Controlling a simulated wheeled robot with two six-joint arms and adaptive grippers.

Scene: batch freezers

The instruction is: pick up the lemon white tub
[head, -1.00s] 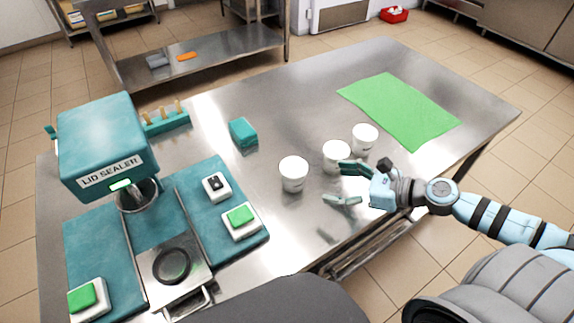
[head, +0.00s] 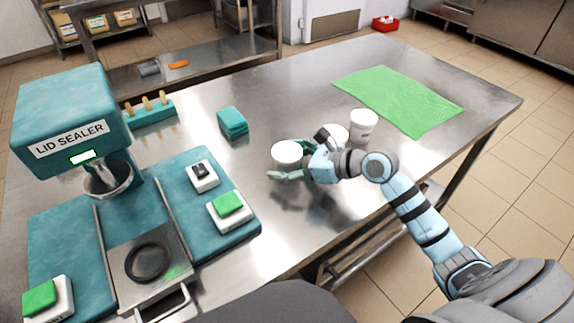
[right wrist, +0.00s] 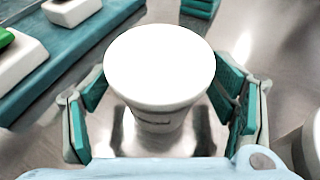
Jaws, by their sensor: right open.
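Three white tubs stand on the steel table: a left one (head: 286,152), a middle one (head: 336,134) partly hidden behind my right gripper, and a right one (head: 364,126). Their labels are too small to read, so I cannot tell which is lemon. My right gripper (head: 284,163) is open at the left tub, with its fingers on either side. In the right wrist view the left tub (right wrist: 158,65) stands upright between the two teal fingers, with a visible gap beside its lower body. My left gripper is not in view.
A teal lid sealer (head: 75,110) with green buttons fills the table's left side. A teal block (head: 232,122) lies behind the left tub. A green mat (head: 400,98) covers the back right. The table's front right is clear.

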